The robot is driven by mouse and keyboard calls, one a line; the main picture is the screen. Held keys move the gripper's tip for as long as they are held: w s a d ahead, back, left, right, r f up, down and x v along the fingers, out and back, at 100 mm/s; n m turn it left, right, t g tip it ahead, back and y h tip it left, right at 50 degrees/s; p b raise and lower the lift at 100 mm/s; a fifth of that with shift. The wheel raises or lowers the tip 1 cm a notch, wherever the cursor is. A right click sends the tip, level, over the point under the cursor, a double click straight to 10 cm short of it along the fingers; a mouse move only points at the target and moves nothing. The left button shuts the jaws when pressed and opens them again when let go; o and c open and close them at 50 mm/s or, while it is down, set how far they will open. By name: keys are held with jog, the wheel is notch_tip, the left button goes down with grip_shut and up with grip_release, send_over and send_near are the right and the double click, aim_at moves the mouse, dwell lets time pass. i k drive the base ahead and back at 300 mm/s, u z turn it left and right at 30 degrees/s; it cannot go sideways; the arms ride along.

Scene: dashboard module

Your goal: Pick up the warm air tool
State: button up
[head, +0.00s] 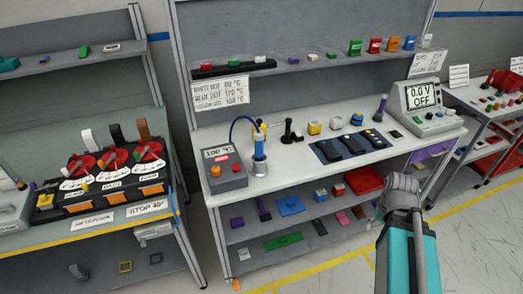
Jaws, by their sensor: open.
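The warm air tool (260,145) appears to be the upright blue and yellow tool on the middle workbench. It is joined by a curved blue hose to a grey control box (222,167) with a display on its left. The tool stands upright, its lower end in or on a pale base. My arm, with a teal link and a grey joint, rises at the lower right, in front of the bench's right end and well apart from the tool. No gripper fingers can be made out.
Right of the tool are a black stand (291,133), small coloured parts, a dark blue mat (321,152) and a grey meter (428,112). A lower shelf holds bins and parts. Another bench (103,219) stands left, a cart (470,105) right. Floor in front is clear.

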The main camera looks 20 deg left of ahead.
aim_at(259, 138)
jog(key=z, duration=0.65)
jog(key=k, duration=1.25)
jog(key=u, duration=0.85)
jog(key=i, duration=0.7)
